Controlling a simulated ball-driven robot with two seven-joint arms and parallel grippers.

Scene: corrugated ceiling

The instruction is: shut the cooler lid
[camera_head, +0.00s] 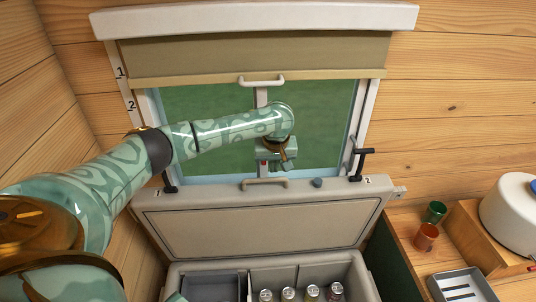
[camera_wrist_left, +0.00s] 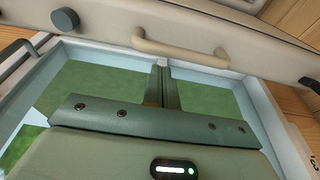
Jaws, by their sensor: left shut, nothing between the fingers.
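The grey cooler lid (camera_head: 258,222) stands open and upright in the head view, its inner panel facing me. A tan handle (camera_head: 265,183) sits at its top edge; the handle also shows in the left wrist view (camera_wrist_left: 180,50). The open cooler body (camera_head: 258,272) is below, with a dark tray (camera_head: 212,287) at left and several cans (camera_head: 311,292) at right. My left gripper (camera_head: 275,166) is shut and empty, behind and just above the lid's top edge, near the handle. In the wrist view its fingers (camera_wrist_left: 163,84) point toward the handle; contact is unclear. My right gripper is not in view.
A window (camera_head: 205,120) with a half-lowered blind (camera_head: 220,55) is behind the lid. A dark window latch (camera_head: 357,165) stands right of it. A wooden counter at right holds a green cup (camera_head: 434,212), a copper cup (camera_head: 425,237), a grey tray (camera_head: 462,287) and a white appliance (camera_head: 512,215).

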